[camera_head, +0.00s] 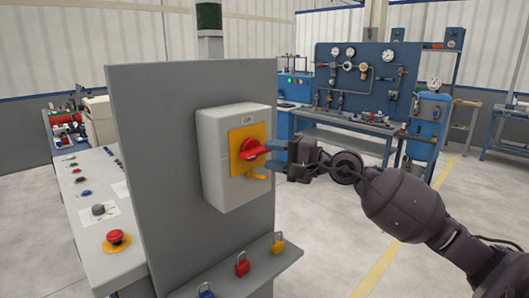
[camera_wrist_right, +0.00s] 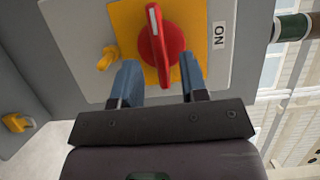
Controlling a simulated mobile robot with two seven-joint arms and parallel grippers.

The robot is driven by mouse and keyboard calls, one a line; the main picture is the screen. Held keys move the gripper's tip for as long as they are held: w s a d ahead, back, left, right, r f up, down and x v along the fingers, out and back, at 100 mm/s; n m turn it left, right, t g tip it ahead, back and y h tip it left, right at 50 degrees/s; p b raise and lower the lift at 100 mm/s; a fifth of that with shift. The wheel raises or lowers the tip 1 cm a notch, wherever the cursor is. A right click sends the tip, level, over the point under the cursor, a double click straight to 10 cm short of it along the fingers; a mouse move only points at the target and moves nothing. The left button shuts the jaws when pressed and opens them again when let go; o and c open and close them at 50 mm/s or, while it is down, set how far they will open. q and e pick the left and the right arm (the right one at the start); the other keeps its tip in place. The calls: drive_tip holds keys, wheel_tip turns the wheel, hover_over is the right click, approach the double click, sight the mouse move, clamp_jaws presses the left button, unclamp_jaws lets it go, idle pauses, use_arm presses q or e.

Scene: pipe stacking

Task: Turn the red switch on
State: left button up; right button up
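The red switch (camera_head: 252,149) is a rotary handle on a yellow plate (camera_head: 237,135) on a grey box. In the head view the handle lies roughly level, and the "ON" label sits above it. In the right wrist view the switch (camera_wrist_right: 163,48) has a white mark at its far end, and "ON" (camera_wrist_right: 219,35) is to the right. My right gripper (camera_head: 277,155) is at the handle's right end. In the wrist view its blue fingers (camera_wrist_right: 160,85) are apart, with the handle's near end between them and gaps showing. My left gripper is not in view.
The box (camera_head: 210,160) is fixed to a grey upright panel (camera_head: 150,180). A yellow padlock piece (camera_head: 258,174) hangs just below the switch. Padlocks, including a red one (camera_head: 242,264), sit along the lower ledge. A control desk (camera_head: 85,195) stands to the left.

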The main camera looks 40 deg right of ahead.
sight(255, 151)
drive_tip(key=shift+x, duration=1.4)
clamp_jaws()
